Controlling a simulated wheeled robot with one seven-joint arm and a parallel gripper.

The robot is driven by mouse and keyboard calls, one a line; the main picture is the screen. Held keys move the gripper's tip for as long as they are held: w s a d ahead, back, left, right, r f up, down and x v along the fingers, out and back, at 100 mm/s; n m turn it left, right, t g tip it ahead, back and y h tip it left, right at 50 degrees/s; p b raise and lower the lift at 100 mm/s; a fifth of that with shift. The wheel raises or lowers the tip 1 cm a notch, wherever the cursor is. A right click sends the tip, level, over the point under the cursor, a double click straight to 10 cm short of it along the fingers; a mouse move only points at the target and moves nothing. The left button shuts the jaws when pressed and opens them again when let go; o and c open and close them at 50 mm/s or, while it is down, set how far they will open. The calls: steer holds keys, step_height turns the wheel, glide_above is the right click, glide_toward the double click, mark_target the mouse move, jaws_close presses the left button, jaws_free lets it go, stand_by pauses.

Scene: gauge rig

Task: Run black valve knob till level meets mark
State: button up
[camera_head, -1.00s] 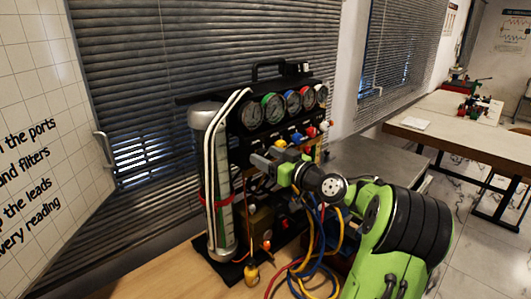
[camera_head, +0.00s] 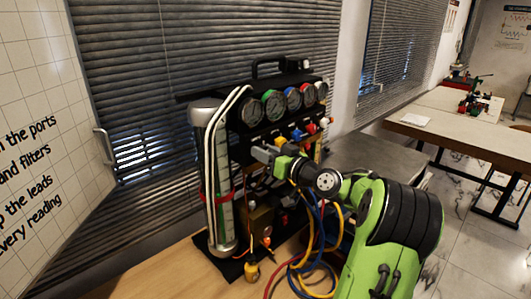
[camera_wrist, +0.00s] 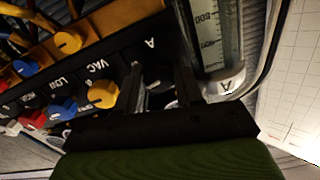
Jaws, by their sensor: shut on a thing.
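My gripper (camera_head: 260,154) is at the front of the black gauge panel, just right of the tall clear cylinder (camera_head: 224,190). In the wrist view my gripper's two fingers (camera_wrist: 166,90) are shut on the black valve knob (camera_wrist: 159,77), beside a white letter A on the panel. The fingers hide much of the knob, and its pointer direction cannot be told. The cylinder's printed scale (camera_wrist: 208,28) shows in the wrist view. A red band (camera_head: 217,198) circles the cylinder in the head view. The liquid level cannot be made out clearly.
A yellow knob (camera_wrist: 102,94) and a blue knob (camera_wrist: 62,108) sit close beside my fingers. Several round gauges (camera_head: 272,104) line the panel top. Blue and yellow hoses (camera_head: 318,245) hang below my arm. A bench (camera_head: 455,135) stands at the right.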

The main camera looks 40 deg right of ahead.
steer(key=m, duration=0.3)
steer(key=shift+p, duration=0.3)
steer(key=o, duration=1)
steer(key=shift+o, duration=0.2)
steer(key=shift+s, duration=0.1)
steer(key=s+b, duration=0.2)
steer(key=s, duration=1.3)
steer(key=shift+s+d, duration=0.2)
steer(key=shift+s, duration=0.1)
